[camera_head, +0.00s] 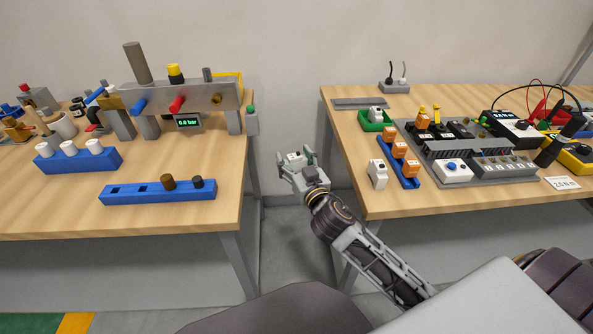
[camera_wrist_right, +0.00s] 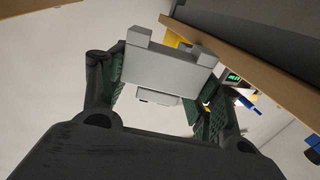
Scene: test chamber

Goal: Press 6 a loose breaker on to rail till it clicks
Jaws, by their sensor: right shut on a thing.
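My right gripper (camera_head: 309,165) is raised over the gap between the two tables. It is shut on a light grey, notched block, probably a breaker (camera_wrist_right: 165,72), seen between the green-padded fingers in the wrist view; it shows small and pale in the head view (camera_head: 293,159). A white breaker-like block (camera_head: 377,174) stands at the right table's front left. Another white piece (camera_head: 376,114) sits in a green tray (camera_head: 364,125). A grey panel (camera_head: 497,178) with dark modules in a row lies on the right table; its rail is hard to make out. My left gripper is not in view.
The right table (camera_head: 440,204) also holds a blue rack (camera_head: 407,181) of orange blocks, a grey strip (camera_head: 358,103) and meters with cables. The left table (camera_head: 60,216) holds blue racks and a grey fixture (camera_head: 200,97). The gap between the tables is otherwise clear.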

